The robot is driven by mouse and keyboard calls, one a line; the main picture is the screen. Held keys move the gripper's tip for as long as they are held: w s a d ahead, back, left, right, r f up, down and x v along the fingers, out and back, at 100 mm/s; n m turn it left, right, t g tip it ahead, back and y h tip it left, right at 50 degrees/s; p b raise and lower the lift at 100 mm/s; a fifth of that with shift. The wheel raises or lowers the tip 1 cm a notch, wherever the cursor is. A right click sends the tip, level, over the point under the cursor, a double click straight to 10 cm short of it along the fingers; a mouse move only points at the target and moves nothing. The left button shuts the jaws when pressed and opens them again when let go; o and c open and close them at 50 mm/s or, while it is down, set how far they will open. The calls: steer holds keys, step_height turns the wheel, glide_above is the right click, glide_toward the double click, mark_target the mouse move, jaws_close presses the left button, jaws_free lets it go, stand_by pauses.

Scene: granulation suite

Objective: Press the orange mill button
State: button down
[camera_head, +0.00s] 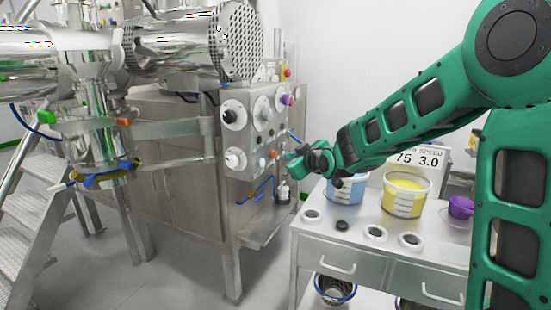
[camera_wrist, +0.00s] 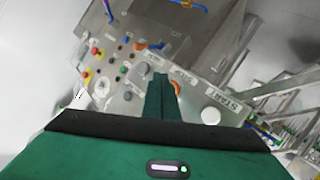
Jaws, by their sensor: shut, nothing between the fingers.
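The orange button (camera_head: 273,154) is on the steel machine's control panel, beside a dark knob. In the wrist view, a small orange piece (camera_wrist: 176,88) shows just right of my fingertips, partly hidden by them; it looks like that button. My gripper (camera_head: 291,170) is shut and empty, pointing left towards the panel, just right of and slightly below the button. In the wrist view my closed fingers (camera_wrist: 160,79) reach over the panel face. I cannot tell whether they touch it.
The panel (camera_head: 246,112) carries other round knobs close by, and a white button (camera_wrist: 210,115) beside a START label. Blue handles (camera_head: 258,190) sit below. A steel table (camera_head: 357,238) with blue and yellow tubs stands on the right. Floor is clear between table and steps.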

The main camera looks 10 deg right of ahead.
steer(key=s+d, duration=0.2)
steer(key=d, duration=0.1)
stand_by(0.8)
steer(key=s+d+f+m+g+h, duration=0.2)
steer(key=s+d+f+m+g, duration=0.15)
steer(key=s+d, duration=0.6)
steer(key=s+d+f+m+g+h, duration=0.2)
steer(key=s+d+f+m+g, duration=0.25)
steer(key=s, duration=0.75)
steer(key=s+d+f+m+g, duration=0.1)
steer(key=s+m+g, duration=0.1)
steer(key=s, duration=0.6)
steer(key=s+f+m+g+y, duration=0.1)
steer(key=s+m+g, duration=0.1)
steer(key=s, duration=0.7)
steer(key=s+d+f+m+g, duration=0.1)
steer(key=s+f+m+g, duration=0.1)
steer(key=s, duration=0.7)
steer(key=shift+s+d+g, duration=0.25)
steer(key=shift+d+g, duration=0.05)
